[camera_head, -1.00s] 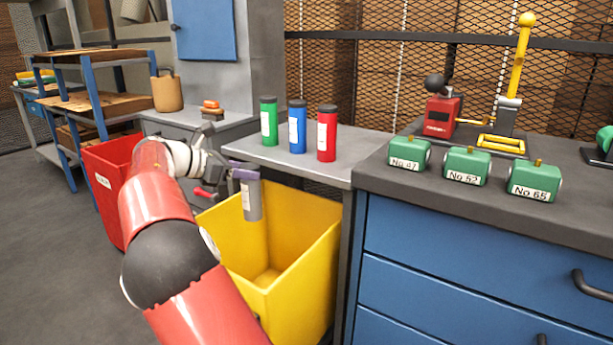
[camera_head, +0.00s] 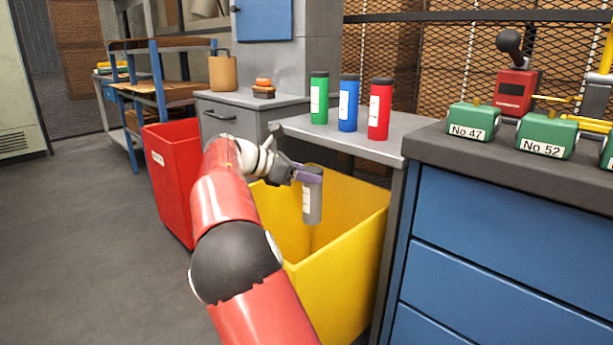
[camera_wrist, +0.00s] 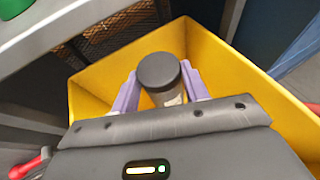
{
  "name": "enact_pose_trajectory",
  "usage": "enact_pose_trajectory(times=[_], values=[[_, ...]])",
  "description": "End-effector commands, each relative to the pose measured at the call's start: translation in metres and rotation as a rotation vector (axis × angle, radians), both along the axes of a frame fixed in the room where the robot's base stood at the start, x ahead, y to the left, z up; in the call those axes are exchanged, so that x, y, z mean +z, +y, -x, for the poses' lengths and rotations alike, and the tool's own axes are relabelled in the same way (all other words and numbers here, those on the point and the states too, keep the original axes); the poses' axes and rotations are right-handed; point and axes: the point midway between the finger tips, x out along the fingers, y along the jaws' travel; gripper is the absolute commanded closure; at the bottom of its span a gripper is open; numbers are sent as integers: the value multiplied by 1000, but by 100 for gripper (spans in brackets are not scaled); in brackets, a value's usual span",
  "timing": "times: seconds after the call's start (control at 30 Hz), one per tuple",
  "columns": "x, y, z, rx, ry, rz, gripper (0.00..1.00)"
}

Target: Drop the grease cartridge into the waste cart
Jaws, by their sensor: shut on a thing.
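A grey cartridge (camera_head: 313,200) with a dark cap and a pale label hangs upright in my gripper (camera_head: 308,176). In the wrist view my gripper's purple fingers (camera_wrist: 160,92) are shut on the cartridge (camera_wrist: 163,78) from both sides, just below the cap. The cartridge is above the open yellow cart (camera_head: 345,270), and its lower end shows against the cart's inside. In the wrist view the yellow cart (camera_wrist: 215,55) surrounds it below. An open red cart (camera_head: 178,185) stands to the left. No label telling which is the waste cart is readable.
Green (camera_head: 319,98), blue (camera_head: 348,103) and red (camera_head: 380,108) cartridges stand on the grey bench (camera_head: 395,140) behind the yellow cart. A blue drawer cabinet (camera_head: 500,250) closes off the right side. The floor at the left is clear.

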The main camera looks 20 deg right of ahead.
Motion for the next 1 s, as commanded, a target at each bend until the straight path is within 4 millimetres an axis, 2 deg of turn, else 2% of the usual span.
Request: enact_pose_trajectory(times=[0.03, 0.33, 0.37, 0.53, 0.83, 1.0], values=[[-5, 0, 0, 0, -1, 0, 89], [-4, 0, 0, 0, 0, 1, 89], [-4, 0, 0, 0, 0, 1, 51], [-4, 0, 0, 0, 0, 1, 30], [-3, 2, 0, 1, 0, 0, 30], [7, 22, -2, 3, -1, 1, 30]])
